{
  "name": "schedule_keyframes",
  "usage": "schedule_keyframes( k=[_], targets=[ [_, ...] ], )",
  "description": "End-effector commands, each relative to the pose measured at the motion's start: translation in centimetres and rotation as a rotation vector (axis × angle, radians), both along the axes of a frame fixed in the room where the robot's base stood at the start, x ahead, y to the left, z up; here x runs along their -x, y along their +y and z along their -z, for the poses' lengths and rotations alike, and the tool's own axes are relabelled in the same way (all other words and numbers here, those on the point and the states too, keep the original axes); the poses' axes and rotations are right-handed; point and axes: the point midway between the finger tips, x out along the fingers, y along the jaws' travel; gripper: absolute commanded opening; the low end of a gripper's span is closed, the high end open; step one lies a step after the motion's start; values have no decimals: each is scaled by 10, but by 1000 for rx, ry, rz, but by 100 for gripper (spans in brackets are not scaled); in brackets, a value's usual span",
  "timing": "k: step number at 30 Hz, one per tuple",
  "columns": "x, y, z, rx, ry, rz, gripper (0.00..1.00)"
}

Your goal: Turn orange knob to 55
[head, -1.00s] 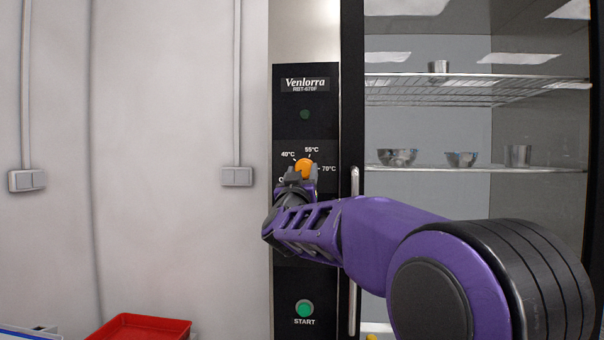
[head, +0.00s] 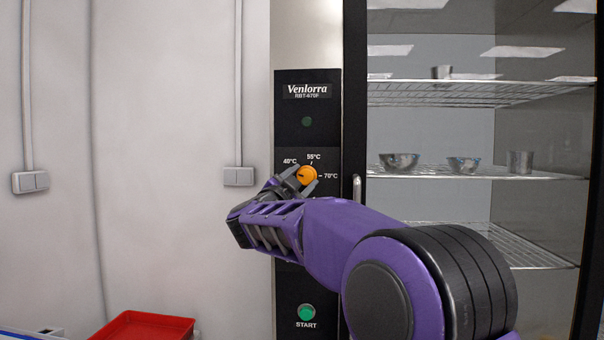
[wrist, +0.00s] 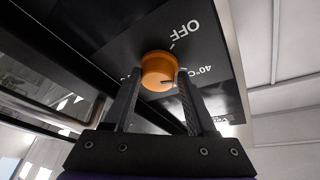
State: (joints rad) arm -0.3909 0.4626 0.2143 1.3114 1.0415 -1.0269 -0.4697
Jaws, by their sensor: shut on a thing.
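The orange knob (head: 308,174) sits on the black control panel (head: 307,135), with 40°C at its upper left, 55°C above and 70°C at its right. A small dark mark shows on its face; its exact setting is hard to tell. My gripper (head: 299,179) reaches in from the lower left and is shut on the knob, one finger on each side. In the wrist view, the knob (wrist: 158,68) is between the fingertips, and the OFF and 40°C labels are readable. My gripper hides the OFF label in the head view.
The green START button (head: 306,313) is low on the panel. A vertical door handle (head: 357,188) stands right of the knob, beside a glass cabinet with metal bowls (head: 399,162) on wire shelves. A red tray (head: 145,325) is at lower left.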

Motion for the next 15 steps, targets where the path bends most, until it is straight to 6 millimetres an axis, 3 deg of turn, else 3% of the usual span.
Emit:
schedule_keyframes(
  k=[15],
  targets=[
    [-2,-2,-1,-492,-11,10,1]
  ],
)
